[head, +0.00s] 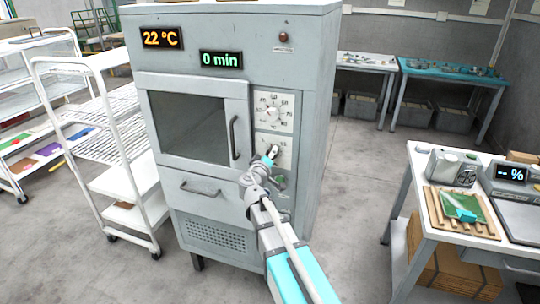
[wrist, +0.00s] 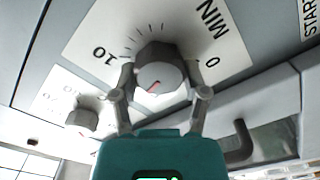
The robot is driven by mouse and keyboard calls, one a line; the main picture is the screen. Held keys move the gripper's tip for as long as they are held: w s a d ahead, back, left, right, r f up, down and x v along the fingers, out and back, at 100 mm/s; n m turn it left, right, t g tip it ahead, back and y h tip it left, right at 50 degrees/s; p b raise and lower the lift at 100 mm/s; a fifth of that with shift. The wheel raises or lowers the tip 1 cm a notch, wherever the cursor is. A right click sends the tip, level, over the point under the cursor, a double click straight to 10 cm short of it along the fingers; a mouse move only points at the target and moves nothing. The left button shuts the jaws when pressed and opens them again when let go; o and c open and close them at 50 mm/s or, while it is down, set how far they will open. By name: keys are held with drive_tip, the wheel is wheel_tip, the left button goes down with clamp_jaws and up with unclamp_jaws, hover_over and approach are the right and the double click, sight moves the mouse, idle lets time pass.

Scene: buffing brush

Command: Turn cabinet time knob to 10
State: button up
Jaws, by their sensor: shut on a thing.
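The grey cabinet (head: 320,60) stands in the middle of the head view. Its time display (head: 220,60) reads 0 min. The time knob (wrist: 160,72) is a round dark knob with a pale face and a red mark, on a white plate marked 10, MIN and 0. The wrist view shows this plate tilted. My gripper (wrist: 160,92) has one finger on each side of the knob and is shut on it. In the head view my gripper (head: 271,154) covers part of the lower dial plate. I cannot tell exactly which number the red mark points to.
The temperature dial (head: 273,112) sits just above the time dial; its knob also shows in the wrist view (wrist: 82,120). The door handle (head: 234,138) is close on the left. A white rack (head: 105,140) stands left, a work table (head: 440,210) right.

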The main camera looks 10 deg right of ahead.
drive_tip(key=m, duration=0.5)
drive_tip(key=shift+d+m, duration=0.1)
drive_tip(key=shift+m, duration=0.2)
drive_tip(key=m, duration=0.5)
drive_tip(key=shift+m, duration=0.4)
drive_tip(key=o, duration=1.1)
drive_tip(key=shift+d, duration=0.1)
drive_tip(key=shift+o, duration=0.2)
drive_tip(key=shift+s, duration=0.15)
drive_tip(key=v, duration=1.2)
